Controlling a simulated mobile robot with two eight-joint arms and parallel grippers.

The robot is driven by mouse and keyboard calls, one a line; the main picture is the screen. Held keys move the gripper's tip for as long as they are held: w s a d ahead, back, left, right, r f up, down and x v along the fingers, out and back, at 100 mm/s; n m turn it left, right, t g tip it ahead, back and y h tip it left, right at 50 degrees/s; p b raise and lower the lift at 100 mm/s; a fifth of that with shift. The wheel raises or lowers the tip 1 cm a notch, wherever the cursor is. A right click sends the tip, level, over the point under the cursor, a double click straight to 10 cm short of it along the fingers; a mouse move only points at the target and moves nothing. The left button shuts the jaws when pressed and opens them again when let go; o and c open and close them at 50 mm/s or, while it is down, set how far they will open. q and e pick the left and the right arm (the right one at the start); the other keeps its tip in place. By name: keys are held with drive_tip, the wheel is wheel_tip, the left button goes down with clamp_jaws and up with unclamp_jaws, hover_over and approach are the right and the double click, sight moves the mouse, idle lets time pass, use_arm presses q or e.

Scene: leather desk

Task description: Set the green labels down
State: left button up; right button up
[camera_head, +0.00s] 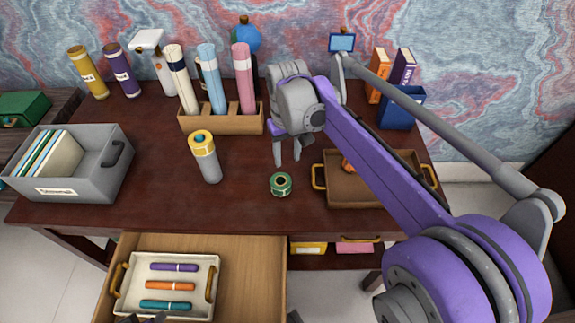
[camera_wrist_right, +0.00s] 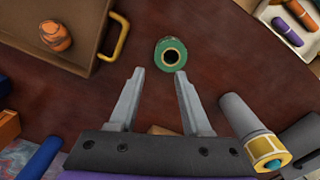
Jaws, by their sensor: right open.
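The green labels are a small green roll (camera_head: 281,184) with a dark core, lying on the dark red desk. The roll also shows in the right wrist view (camera_wrist_right: 158,53), just beyond the fingertips. My right gripper (camera_head: 287,162) is open and empty above the desk, slightly behind the roll in the head view. Its two grey fingers (camera_wrist_right: 160,72) stand apart with only desk between them in the wrist view. The roll appears apart from both fingers. My left gripper is not clearly seen.
A brown tray (camera_head: 357,200) with gold handles is right of the roll. A grey cylinder with a yellow top (camera_head: 206,164) stands left. A wooden rack (camera_head: 222,123) holds rolled tubes behind. A grey bin (camera_head: 90,180) is at left; an open drawer (camera_head: 250,270) is in front.

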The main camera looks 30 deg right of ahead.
drive_tip(key=s+a+f+t, duration=0.1)
drive_tip(key=s+a+f, duration=0.2)
drive_tip(key=s, duration=0.2)
drive_tip(key=s+a+f+n+t, duration=0.1)
drive_tip(key=s+a+f+t, duration=0.1)
drive_tip(key=s, duration=0.4)
drive_tip(key=s+a+f+t, duration=0.2)
drive_tip(key=s+a+f, duration=0.1)
drive_tip(key=s, duration=0.3)
drive_tip(key=shift+a+f+n, duration=0.3)
drive_tip(key=shift+f+n, duration=0.1)
drive_tip(key=shift+f, duration=0.4)
drive_tip(key=shift+s, duration=0.1)
